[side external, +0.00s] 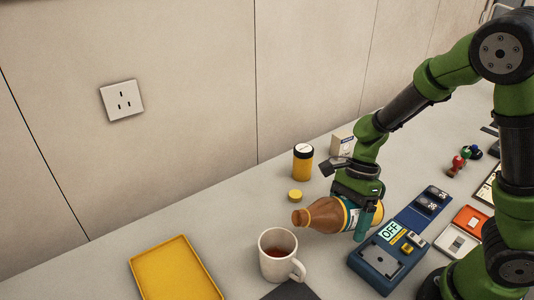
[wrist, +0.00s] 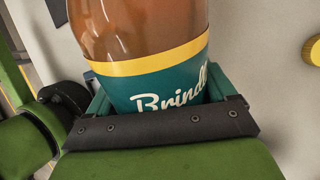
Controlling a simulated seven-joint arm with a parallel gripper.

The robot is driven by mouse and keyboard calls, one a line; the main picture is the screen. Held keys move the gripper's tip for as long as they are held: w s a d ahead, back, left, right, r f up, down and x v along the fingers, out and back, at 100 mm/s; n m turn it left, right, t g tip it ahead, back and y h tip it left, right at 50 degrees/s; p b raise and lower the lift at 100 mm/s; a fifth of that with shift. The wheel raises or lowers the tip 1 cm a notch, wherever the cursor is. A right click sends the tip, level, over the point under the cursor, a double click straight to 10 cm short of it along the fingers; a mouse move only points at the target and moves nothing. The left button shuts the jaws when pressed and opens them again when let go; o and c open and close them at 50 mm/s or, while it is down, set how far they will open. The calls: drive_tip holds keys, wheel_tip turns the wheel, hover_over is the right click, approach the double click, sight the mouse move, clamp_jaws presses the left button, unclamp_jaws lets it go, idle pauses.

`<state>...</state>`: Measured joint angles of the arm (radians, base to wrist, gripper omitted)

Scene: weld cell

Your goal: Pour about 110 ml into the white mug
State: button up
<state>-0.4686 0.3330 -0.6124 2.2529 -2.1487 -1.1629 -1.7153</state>
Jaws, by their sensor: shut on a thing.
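The white mug (side external: 278,256) stands upright on the bench in the side view, with its handle to the lower right. Some reddish-brown liquid shows inside it. My gripper (side external: 358,207) is shut on a brown bottle (side external: 325,214) with a teal and yellow label. The bottle is tipped almost level, its mouth pointing left, above and to the right of the mug. No stream shows between the bottle and the mug. In the wrist view the bottle (wrist: 140,50) sits between the jaws, its label reading "Brindl", the rest hidden. Amber-brown colour shows above the label.
A yellow cap (side external: 295,195) and a yellow jar (side external: 302,163) stand behind the bottle. A yellow tray (side external: 177,271) lies left of the mug. A blue device (side external: 375,265) reading "OFF" is at right. A dark mat (side external: 291,291) lies in front of the mug.

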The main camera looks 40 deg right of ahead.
sight(309, 225)
drive_tip(key=shift+r, duration=0.1)
idle(0.8)
drive_tip(key=shift+w+a+r+y, duration=0.1)
drive_tip(key=shift+a+r+y, duration=0.15)
drive_tip(key=shift+r+y, duration=0.25)
drive_tip(key=shift+a+y, duration=0.2)
drive_tip(key=shift+y, duration=0.1)
drive_tip(key=shift+w+a+f+t+y, duration=0.1)
drive_tip(key=shift+a+f+t+y, duration=0.1)
drive_tip(key=shift+a+t+y, duration=0.15)
drive_tip(key=a+y, duration=0.3)
drive_tip(key=shift+w+f+n+y+b, duration=0.2)
drive_tip(key=shift+w+n+y+b, duration=0.15)
drive_tip(key=shift+n+b, duration=0.05)
drive_tip(key=y, duration=0.2)
drive_tip(key=a+y, duration=0.1)
drive_tip(key=a+r+n+y+b, duration=0.1)
drive_tip(key=y, duration=0.1)
drive_tip(key=shift+w+t+y, duration=0.3)
drive_tip(key=shift+t, duration=0.05)
drive_tip(key=shift+w+a+r+n+y, duration=0.15)
drive_tip(key=shift+a+r+y, duration=0.1)
drive_tip(key=shift+r+y, duration=0.35)
drive_tip(key=shift+s+a+r+n+y, duration=0.1)
drive_tip(key=shift+a+r+n+y, duration=0.15)
drive_tip(key=shift+r, duration=0.55)
drive_tip(key=shift+d, duration=0.1)
